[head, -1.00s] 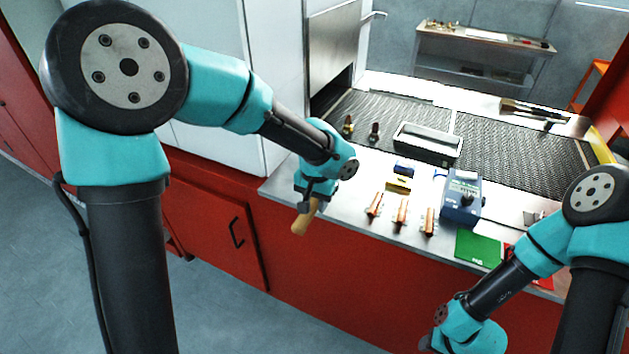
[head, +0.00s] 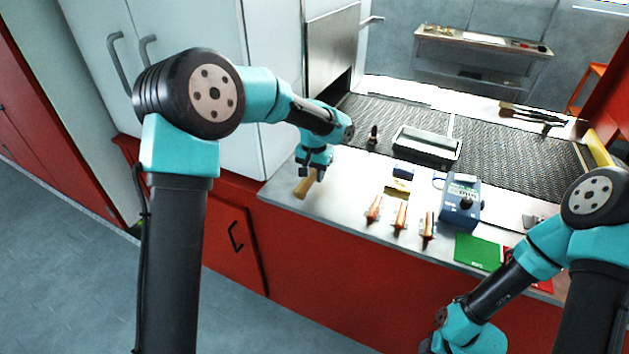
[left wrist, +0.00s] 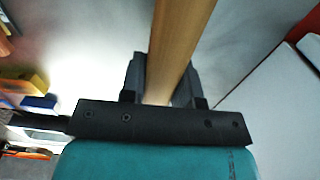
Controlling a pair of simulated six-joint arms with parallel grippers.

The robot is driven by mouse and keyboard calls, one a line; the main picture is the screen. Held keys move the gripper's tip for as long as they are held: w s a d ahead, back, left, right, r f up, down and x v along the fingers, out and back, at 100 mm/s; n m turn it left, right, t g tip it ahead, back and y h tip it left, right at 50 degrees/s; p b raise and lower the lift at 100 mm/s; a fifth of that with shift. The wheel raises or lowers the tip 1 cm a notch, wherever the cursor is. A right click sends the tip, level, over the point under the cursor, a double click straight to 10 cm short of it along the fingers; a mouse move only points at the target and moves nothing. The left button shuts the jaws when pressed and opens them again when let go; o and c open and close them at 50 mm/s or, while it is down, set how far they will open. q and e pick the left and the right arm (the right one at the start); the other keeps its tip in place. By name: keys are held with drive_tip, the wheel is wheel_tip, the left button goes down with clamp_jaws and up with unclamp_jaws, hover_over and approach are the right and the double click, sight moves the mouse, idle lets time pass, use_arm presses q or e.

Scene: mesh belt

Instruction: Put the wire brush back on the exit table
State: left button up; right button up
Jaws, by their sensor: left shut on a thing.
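The wire brush (head: 304,186) shows as a pale wooden handle, tilted, at the left end of the steel-topped table (head: 335,200). My left gripper (head: 313,172) is shut on it. In the left wrist view the wooden handle (left wrist: 182,40) runs up between the two dark fingers (left wrist: 168,92). The bristles cannot be made out. I cannot tell whether the brush touches the steel top. My right arm is at the lower right, and its fingers are out of the picture.
Several copper-coloured pieces (head: 400,216), a blue meter (head: 461,200) and a green card (head: 478,251) lie right of the brush. Behind is the mesh belt (head: 500,150) with a dark tray (head: 428,146). A white cabinet stands left. The steel near the brush is clear.

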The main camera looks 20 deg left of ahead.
sight(314, 187)
use_arm(q)
drive_tip(key=shift+w, duration=0.1)
drive_tip(key=shift+w+a+f, duration=0.1)
drive_tip(key=shift+w+f, duration=0.05)
drive_tip(key=shift+f, duration=0.75)
drive_tip(key=shift+w+a+f, duration=0.1)
drive_tip(key=shift+w+f, duration=0.05)
drive_tip(key=shift+f, duration=0.75)
drive_tip(key=shift+f, duration=0.15)
drive_tip(key=o, duration=0.8)
drive_tip(key=shift+o, duration=0.2)
wheel_tip(314, 187, up, 12)
drive_tip(key=shift+r, duration=0.2)
